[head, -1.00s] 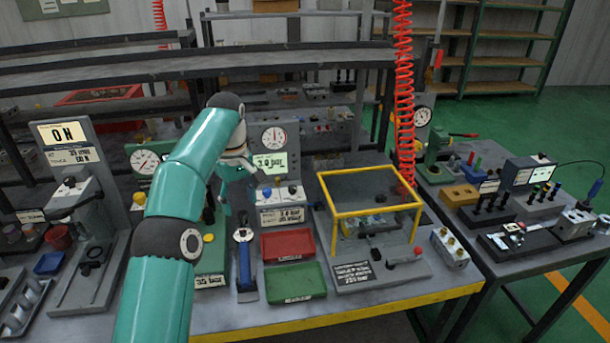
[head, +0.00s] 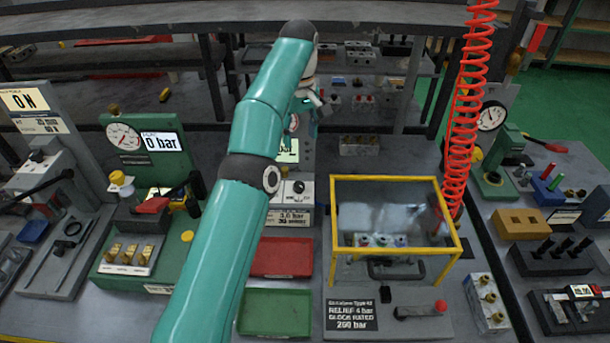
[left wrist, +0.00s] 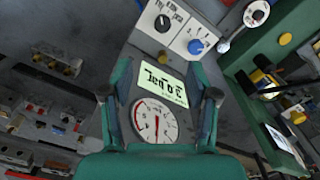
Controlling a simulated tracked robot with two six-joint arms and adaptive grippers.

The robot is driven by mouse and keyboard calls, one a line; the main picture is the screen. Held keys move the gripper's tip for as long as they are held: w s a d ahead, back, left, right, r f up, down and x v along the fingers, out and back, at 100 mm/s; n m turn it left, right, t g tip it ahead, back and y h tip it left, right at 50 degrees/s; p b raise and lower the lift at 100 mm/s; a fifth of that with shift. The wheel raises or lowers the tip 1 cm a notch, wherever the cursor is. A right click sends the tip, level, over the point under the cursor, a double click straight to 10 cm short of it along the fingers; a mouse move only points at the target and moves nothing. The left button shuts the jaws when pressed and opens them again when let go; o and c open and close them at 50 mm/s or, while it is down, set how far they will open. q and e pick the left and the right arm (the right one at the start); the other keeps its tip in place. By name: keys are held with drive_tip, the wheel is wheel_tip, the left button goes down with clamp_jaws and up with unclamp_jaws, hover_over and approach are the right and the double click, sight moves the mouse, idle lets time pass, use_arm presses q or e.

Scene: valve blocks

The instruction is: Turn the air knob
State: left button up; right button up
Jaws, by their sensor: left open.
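In the head view my left arm reaches over the bench, and its left gripper (head: 309,105) is by the gauge stand, partly hidden by my arm. In the left wrist view the open left gripper (left wrist: 160,94) has its fingers on either side of the stand's display (left wrist: 161,82) and round dial (left wrist: 155,121), with nothing held. Beyond the fingertips a white panel (left wrist: 175,32) carries a black knob (left wrist: 162,23) and a blue knob (left wrist: 195,46). I cannot tell which is the air knob. In the head view one knob (head: 299,187) shows beside my forearm. My right gripper is not in view.
A yellow-framed clear box (head: 395,249) stands right of the panel. Red (head: 282,257) and green (head: 275,313) trays lie in front. A red coiled hose (head: 467,110) hangs at the right. A green gauge block (head: 124,134) reading 0 bar stands left.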

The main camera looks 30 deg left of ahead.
use_arm(q)
drive_tip(key=b, duration=0.4)
hover_over(300, 184)
wheel_tip(300, 184, down, 6)
wheel_tip(300, 184, down, 9)
drive_tip(key=shift+s+a+b, duration=0.1)
drive_tip(key=shift+b, duration=0.45)
drive_tip(key=shift+f, duration=0.7)
drive_tip(key=shift+c, duration=0.4)
clamp_jaws()
